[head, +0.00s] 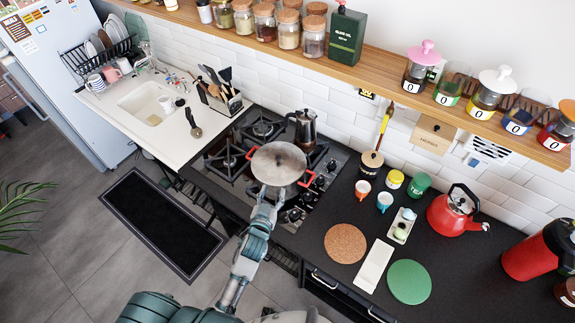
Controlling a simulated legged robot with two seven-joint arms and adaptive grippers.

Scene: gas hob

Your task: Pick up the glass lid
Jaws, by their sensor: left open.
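A pot with red handles (306,184) stands on the gas hob (233,150). A round greyish, slightly see-through lid (279,160) appears to cover the pot. My left gripper (266,190) is at the near edge of the pot, beside the lid's near rim, and is open. I cannot tell whether its fingers touch the pot or the lid. My forearm hides part of the hob's front edge. My right gripper is not in view.
A moka pot (305,130) stands close behind the pot on the hob. A utensil holder (218,98) is at the left by the sink (150,103). To the right are small cups, a cork mat (345,243), a green mat (408,281) and a red kettle (453,212).

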